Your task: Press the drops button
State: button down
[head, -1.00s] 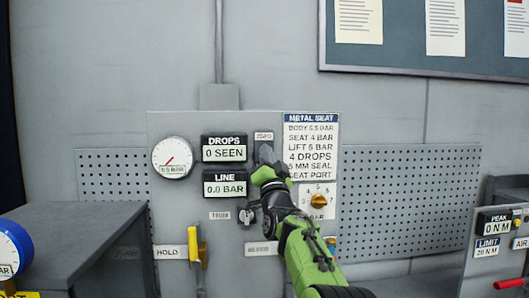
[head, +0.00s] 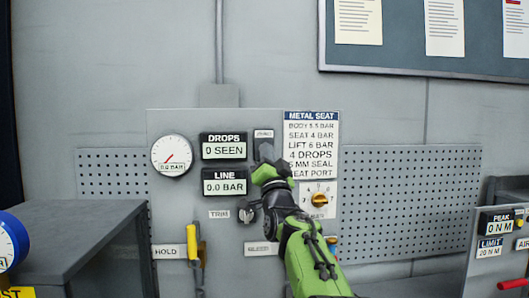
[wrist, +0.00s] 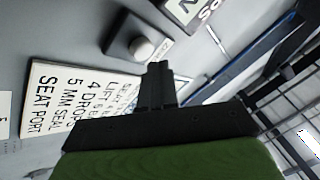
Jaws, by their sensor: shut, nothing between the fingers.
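The DROPS display (head: 223,147) reads 0 SEEN on the grey panel. A small label (head: 264,134) sits to its right, its text too small to read surely. Below that label, my gripper (head: 266,153) is shut and empty in front of the panel and hides what is behind it. In the wrist view, a round pale button (wrist: 143,48) stands on a dark housing next to a small label. The shut fingers (wrist: 156,70) appear just below and right of the button; I cannot tell whether they touch it. The corner of a display (wrist: 186,8) shows above.
The LINE display (head: 223,182) reads 0.0 BAR. A gauge (head: 172,156), a yellow HOLD lever (head: 193,243), a TRIM knob (head: 246,214) and an orange selector knob (head: 319,200) surround my arm. The METAL SEAT card (head: 311,145) is close right of the gripper.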

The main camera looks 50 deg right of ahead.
jog(key=s+a+b, duration=0.3)
jog(key=b, duration=0.1)
jog(key=shift+s+a, duration=0.15)
jog(key=shift+s, duration=0.25)
dwell(0.5)
